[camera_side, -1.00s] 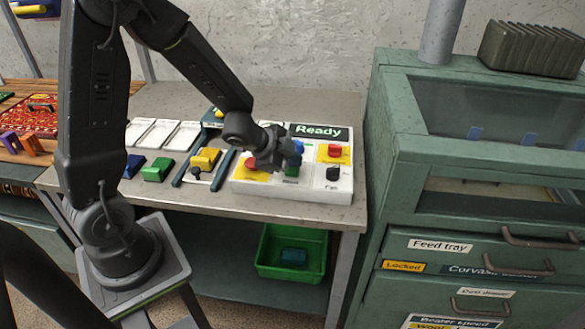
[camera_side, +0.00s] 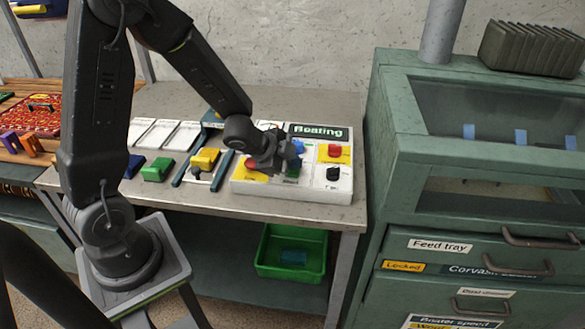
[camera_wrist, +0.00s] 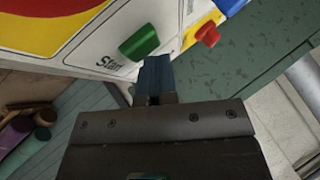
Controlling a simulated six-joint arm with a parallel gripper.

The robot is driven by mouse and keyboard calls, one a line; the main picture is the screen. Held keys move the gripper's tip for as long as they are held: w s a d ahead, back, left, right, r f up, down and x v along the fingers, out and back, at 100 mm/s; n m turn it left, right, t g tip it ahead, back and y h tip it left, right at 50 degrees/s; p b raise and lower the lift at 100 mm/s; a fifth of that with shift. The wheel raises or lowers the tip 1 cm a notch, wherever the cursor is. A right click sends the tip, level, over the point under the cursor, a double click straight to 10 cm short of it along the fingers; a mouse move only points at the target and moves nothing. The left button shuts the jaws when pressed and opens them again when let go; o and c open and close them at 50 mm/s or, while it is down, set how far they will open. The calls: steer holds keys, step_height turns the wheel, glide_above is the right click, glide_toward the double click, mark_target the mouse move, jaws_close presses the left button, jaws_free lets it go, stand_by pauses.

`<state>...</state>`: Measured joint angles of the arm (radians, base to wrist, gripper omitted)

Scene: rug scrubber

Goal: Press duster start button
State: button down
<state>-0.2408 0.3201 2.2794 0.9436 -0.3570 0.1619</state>
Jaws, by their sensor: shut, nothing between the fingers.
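The green start button (camera_wrist: 139,41), labelled "Start", is on the white control panel (camera_wrist: 100,40) in the wrist view. In the side view the control panel (camera_side: 300,191) lies on the bench, and its display (camera_side: 318,133) reads "Beating". My gripper (camera_side: 293,158) is over the panel's middle, partly hiding the buttons there. In the wrist view its shut blue fingertips (camera_wrist: 156,70) are right beside the green button, with nothing held. I cannot tell whether they touch it. The green duster machine (camera_side: 480,200) stands right of the bench.
A red button (camera_side: 335,150) on yellow and a black fan knob (camera_side: 333,174) are right of my gripper. A green bin (camera_side: 290,268) is on the shelf below.

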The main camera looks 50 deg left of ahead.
mark_target(293, 172)
steer(key=shift+r, duration=0.95)
steer(key=shift+d+r, duration=0.1)
steer(key=shift+r, duration=2.4)
